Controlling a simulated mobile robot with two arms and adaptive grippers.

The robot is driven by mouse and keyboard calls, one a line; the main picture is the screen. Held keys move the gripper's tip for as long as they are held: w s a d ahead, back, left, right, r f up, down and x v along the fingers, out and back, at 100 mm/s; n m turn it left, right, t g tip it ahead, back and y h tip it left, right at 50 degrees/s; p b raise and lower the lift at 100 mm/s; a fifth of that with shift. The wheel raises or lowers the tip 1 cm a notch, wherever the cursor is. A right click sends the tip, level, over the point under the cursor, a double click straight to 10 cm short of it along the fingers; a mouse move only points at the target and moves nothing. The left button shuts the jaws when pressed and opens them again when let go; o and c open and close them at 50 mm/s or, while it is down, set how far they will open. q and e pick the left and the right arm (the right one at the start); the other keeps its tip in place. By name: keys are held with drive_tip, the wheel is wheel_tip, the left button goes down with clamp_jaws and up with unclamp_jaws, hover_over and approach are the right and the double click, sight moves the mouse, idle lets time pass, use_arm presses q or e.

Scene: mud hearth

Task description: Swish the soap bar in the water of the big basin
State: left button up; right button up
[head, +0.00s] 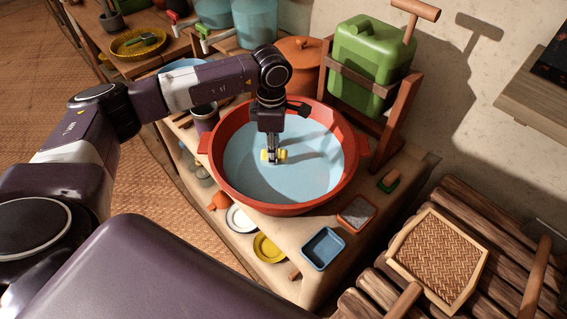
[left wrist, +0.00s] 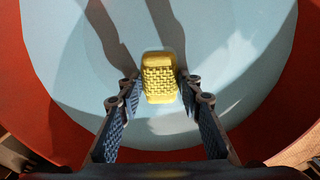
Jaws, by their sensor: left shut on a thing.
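My left gripper (head: 273,155) reaches down into the basin from above, shut on the yellow soap bar (head: 282,156). In the left wrist view the soap bar (left wrist: 159,78) is a textured yellow block between the fingertips, with the water (left wrist: 80,60) behind it. The soap is at or close to the water surface; I cannot tell how deep it sits. My right gripper is out of view.
A green canister (head: 365,62) in a wooden frame and an orange lidded pot (head: 300,58) stand behind the basin.

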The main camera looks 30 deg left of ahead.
use_arm(q)
drive_tip(key=d, duration=0.1)
drive_tip(key=w+d, duration=0.1)
drive_tip(key=d, duration=0.1)
drive_tip(key=w+d+b, duration=0.1)
drive_tip(key=d, duration=0.1)
drive_tip(key=shift+w, duration=0.25)
drive_tip(key=shift+s+a, duration=0.45)
drive_tip(key=shift+a, duration=0.45)
drive_tip(key=shift+s+a, duration=0.45)
drive_tip(key=shift+a, duration=0.45)
drive_tip(key=shift+s+a, duration=0.45)
drive_tip(key=shift+a, duration=0.45)
drive_tip(key=shift+d, duration=0.15)
drive_tip(key=w+d, duration=0.1)
drive_tip(key=d, duration=0.2)
drive_tip(key=w+d+b, duration=0.1)
drive_tip(key=d, duration=0.1)
drive_tip(key=shift+w+d, duration=0.1)
drive_tip(key=shift+w, duration=0.25)
